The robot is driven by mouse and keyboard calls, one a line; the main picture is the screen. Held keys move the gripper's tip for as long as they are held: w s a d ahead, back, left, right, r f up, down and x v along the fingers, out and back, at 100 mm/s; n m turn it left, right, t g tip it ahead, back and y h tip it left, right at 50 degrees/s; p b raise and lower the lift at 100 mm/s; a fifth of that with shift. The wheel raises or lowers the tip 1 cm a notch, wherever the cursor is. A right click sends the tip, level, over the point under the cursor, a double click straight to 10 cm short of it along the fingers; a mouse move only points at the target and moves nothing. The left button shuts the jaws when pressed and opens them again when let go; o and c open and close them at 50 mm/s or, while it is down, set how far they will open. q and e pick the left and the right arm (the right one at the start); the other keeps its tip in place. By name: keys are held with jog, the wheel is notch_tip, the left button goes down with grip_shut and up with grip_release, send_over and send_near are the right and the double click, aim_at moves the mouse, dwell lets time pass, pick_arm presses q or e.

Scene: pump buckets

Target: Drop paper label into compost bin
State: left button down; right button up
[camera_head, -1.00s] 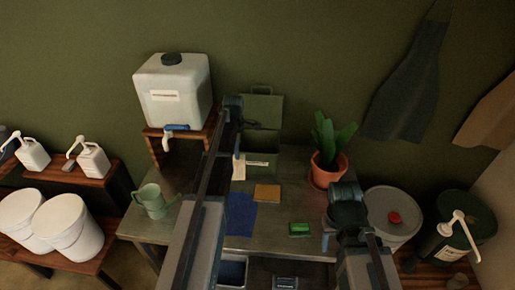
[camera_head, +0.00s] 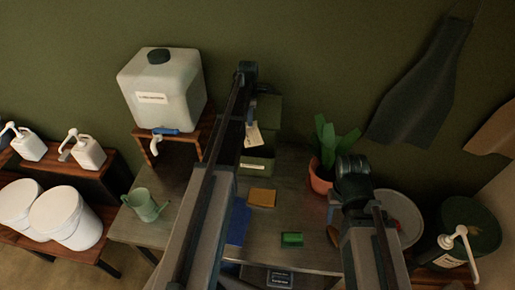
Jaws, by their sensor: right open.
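The cream paper label (camera_head: 253,136) hangs from my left gripper (camera_head: 250,117), which is small and partly hidden by its own arm. The gripper appears shut on the label's upper end. The green compost bin (camera_head: 257,164), with a pale label on its front, stands at the back of the table. Its lid (camera_head: 268,108) is raised behind it. The paper label shows above and in front of the bin's opening; its exact height is hard to tell. My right gripper (camera_head: 333,218) is at the table's right side, mostly hidden by its wrist, open and apart from the bin.
A potted plant (camera_head: 322,165) stands right of the bin. A tan sponge (camera_head: 262,197), a green block (camera_head: 292,240) and a blue cloth (camera_head: 238,222) lie on the table (camera_head: 275,220).

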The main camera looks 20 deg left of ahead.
aim_at(250, 129)
pick_arm(q)
notch_tip(250, 129, down, 6)
jog(key=b, duration=0.6)
jog(key=shift+w, duration=0.1)
jog(key=shift+r, duration=0.1)
jog(key=c, duration=1)
grip_release()
jog(key=shift+r, duration=0.1)
